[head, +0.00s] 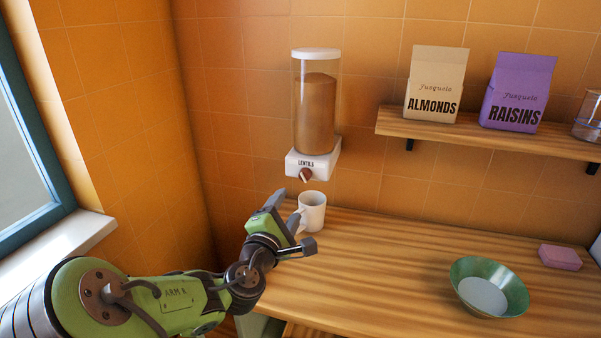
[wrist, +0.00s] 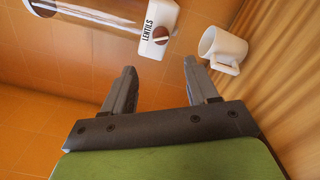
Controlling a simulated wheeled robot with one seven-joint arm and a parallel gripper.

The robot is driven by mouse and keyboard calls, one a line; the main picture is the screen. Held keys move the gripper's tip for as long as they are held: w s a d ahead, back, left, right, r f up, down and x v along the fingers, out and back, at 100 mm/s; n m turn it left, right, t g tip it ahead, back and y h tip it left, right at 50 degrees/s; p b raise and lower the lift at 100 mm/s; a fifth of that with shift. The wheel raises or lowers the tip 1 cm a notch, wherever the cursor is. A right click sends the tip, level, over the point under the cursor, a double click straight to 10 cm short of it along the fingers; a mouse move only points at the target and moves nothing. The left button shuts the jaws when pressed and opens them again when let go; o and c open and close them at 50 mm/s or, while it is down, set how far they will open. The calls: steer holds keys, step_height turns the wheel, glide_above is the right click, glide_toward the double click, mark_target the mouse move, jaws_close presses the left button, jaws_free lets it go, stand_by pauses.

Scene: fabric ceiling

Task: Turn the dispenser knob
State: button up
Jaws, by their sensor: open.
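A clear dispenser (head: 315,110) with a white lid and brown contents is fixed to the tiled wall. Its white base (head: 318,160) reads "LENTILS" and carries a small dark red knob (head: 306,175) on its front. In the wrist view the knob (wrist: 162,37) is ahead, beyond the fingertips. A white mug (head: 312,212) stands on the counter below the dispenser; it also shows in the wrist view (wrist: 222,46). My gripper (head: 300,224) is open and empty, below and in front of the knob, apart from it. In the head view it partly overlaps the mug.
A wooden shelf (head: 490,133) on the right holds an almonds bag (head: 436,84), a purple raisins bag (head: 518,92) and a glass jar (head: 588,115). A green bowl (head: 488,287) and a pink block (head: 560,257) rest on the wooden counter (head: 400,250). A window is at left.

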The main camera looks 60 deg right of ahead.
mark_target(304, 179)
steer(key=d+p, duration=0.1)
steer(key=d, duration=0.3)
steer(key=w+d+p, duration=0.1)
steer(key=d, duration=0.3)
steer(key=w+d+p, duration=0.1)
steer(key=d+p, duration=0.1)
steer(key=d, duration=0.2)
steer(key=shift+d, duration=0.35)
steer(key=c, duration=1)
steer(key=m+b, duration=0.2)
steer(key=shift+f+m, duration=0.25)
steer(key=shift+m, duration=0.05)
steer(key=shift+c, duration=0.2)
steer(key=shift+r+m+b, duration=0.15)
steer(key=shift+m+b, duration=0.7)
steer(key=shift+m, duration=0.25)
